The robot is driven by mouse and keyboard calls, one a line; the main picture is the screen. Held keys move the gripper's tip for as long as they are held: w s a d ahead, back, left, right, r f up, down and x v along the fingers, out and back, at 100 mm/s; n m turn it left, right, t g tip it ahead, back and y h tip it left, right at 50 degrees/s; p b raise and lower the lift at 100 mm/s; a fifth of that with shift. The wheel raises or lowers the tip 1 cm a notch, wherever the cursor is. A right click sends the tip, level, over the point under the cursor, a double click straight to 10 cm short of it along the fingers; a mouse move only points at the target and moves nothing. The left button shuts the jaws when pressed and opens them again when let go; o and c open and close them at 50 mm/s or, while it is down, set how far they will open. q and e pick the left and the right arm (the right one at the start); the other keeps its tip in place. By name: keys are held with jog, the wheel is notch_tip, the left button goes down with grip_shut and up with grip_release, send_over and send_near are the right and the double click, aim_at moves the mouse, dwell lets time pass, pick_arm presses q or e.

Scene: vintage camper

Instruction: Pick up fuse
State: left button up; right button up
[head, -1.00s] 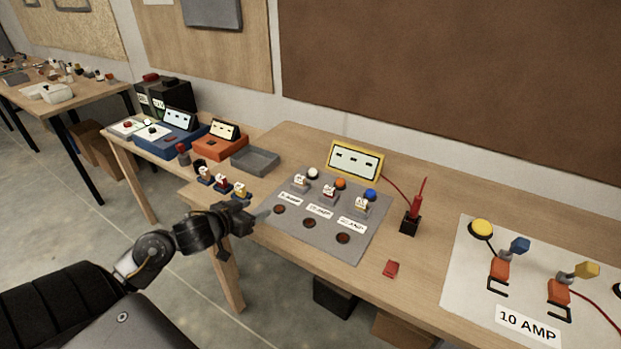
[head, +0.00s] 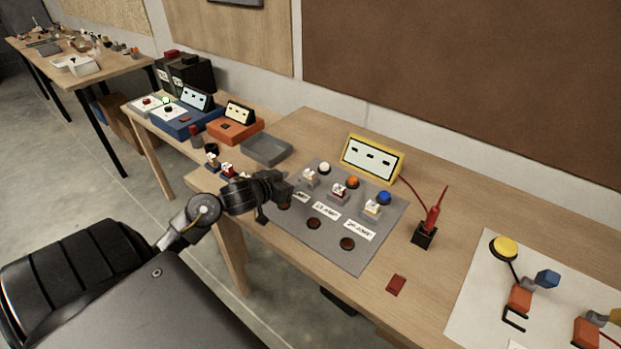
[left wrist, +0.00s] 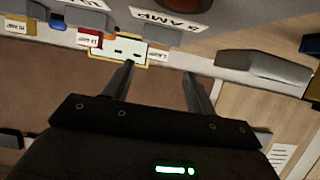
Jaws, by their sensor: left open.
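Small fuses with white labels stand in grey holders on the grey panel (head: 345,262): one at its left (head: 310,177), a red one in the middle (head: 338,190) and one at its right (head: 372,209). More small labelled fuses, including a dark one (head: 212,160) and a red one (head: 228,170), stand at the table's left edge, partly hidden by my gripper. My left gripper (head: 277,195) is open and empty above the panel's left edge. Its two spread fingers show in the left wrist view (left wrist: 157,88). My right gripper is not in view.
A yellow-framed meter (head: 372,157) stands behind the panel, with a red probe (head: 433,215) in a black block to its right. A grey tray (head: 266,149) lies at the back left. A red piece (head: 396,285) lies near the front edge. Bare wood surrounds it.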

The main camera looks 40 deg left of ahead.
aim_at(307, 174)
pick_arm(q)
jog(key=shift+w+f, duration=0.15)
jog(key=shift+w, duration=0.6)
jog(key=p+x, duration=0.1)
jog(key=x, duration=0.3)
jog(key=shift+w+d, duration=0.15)
jog(key=shift+w, duration=0.2)
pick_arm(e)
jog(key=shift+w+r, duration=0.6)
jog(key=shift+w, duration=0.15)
pick_arm(q)
jog(key=c, duration=1.1)
jog(key=shift+o, duration=0.2)
